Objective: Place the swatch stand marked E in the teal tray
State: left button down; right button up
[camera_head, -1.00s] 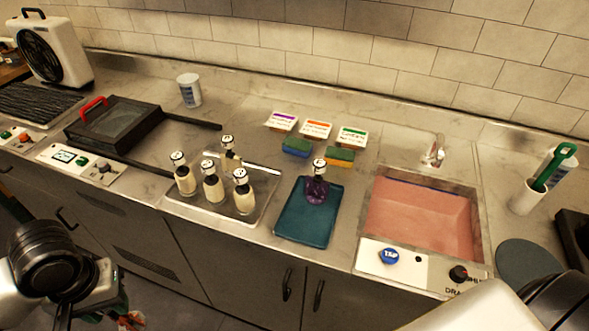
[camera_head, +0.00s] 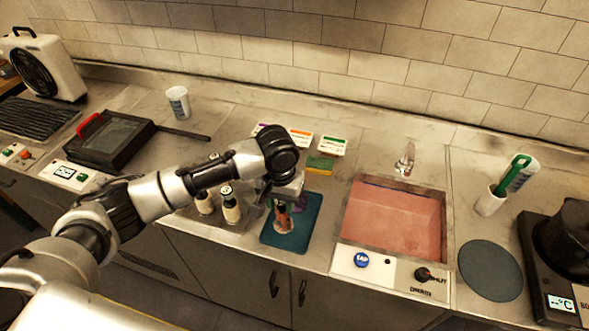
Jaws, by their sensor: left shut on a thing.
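My left gripper (camera_head: 283,196) is over the teal tray (camera_head: 308,232) and is shut on a reddish-brown swatch stand (camera_head: 283,218). The stand hangs below the jaws over the tray; I cannot tell whether its foot touches the tray floor. No letter on it can be read. The purple thing with a white cap seen in the tray earlier is hidden behind my gripper. My right gripper is out of view.
Pale bottles (camera_head: 230,208) stand on a metal tray left of the teal tray, partly behind my arm. The pink-lined sink (camera_head: 394,219) lies to the right. A sponge (camera_head: 320,164) and labelled cards (camera_head: 332,146) are behind.

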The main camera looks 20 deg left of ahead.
pick_arm(q)
jog(key=shift+w+d+r+p, duration=0.3)
jog(key=shift+w+r+p, duration=0.2)
jog(key=shift+w+r, duration=0.2)
jog(key=f+b, duration=0.4)
jog(key=w+f+b, duration=0.1)
jog(key=f, duration=0.1)
jog(key=shift+a+b, duration=0.15)
jog(key=shift+b, duration=0.25)
jog(key=shift+f, duration=0.8)
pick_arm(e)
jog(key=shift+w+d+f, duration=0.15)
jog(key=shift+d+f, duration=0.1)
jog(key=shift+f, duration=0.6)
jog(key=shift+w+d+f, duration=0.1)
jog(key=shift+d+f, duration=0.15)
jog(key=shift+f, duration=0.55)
pick_arm(q)
jog(key=shift+f, duration=0.5)
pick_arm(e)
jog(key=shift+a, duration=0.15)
